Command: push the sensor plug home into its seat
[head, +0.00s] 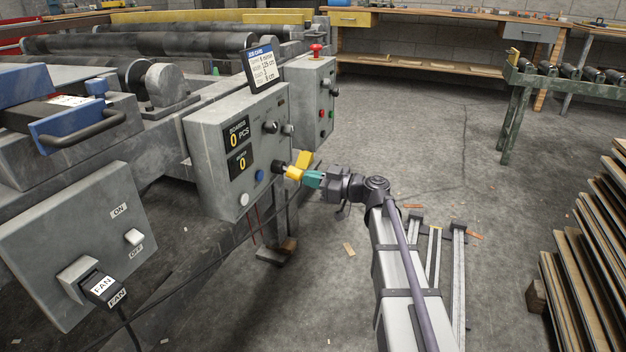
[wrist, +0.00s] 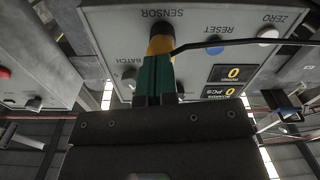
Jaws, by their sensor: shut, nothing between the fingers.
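The yellow sensor plug (head: 293,173) is at the black sensor seat (head: 278,167) on the front of the grey control box (head: 215,125). In the wrist view the plug (wrist: 160,45) lines up with the seat (wrist: 161,30) under the SENSOR label, and a black cable leaves its side. My gripper (head: 308,179) has teal fingers, shut and empty, with their tips right behind the plug. In the wrist view the gripper (wrist: 157,62) hides part of the plug. I cannot tell whether the tips touch it or how deep it sits.
A blue button (head: 260,176), a white button (head: 243,200) and dark knobs (head: 270,127) are near the seat. A FAN plug (head: 101,288) sits in another grey box at lower left. Veneer stacks (head: 585,260) stand at right. The floor between is mostly clear.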

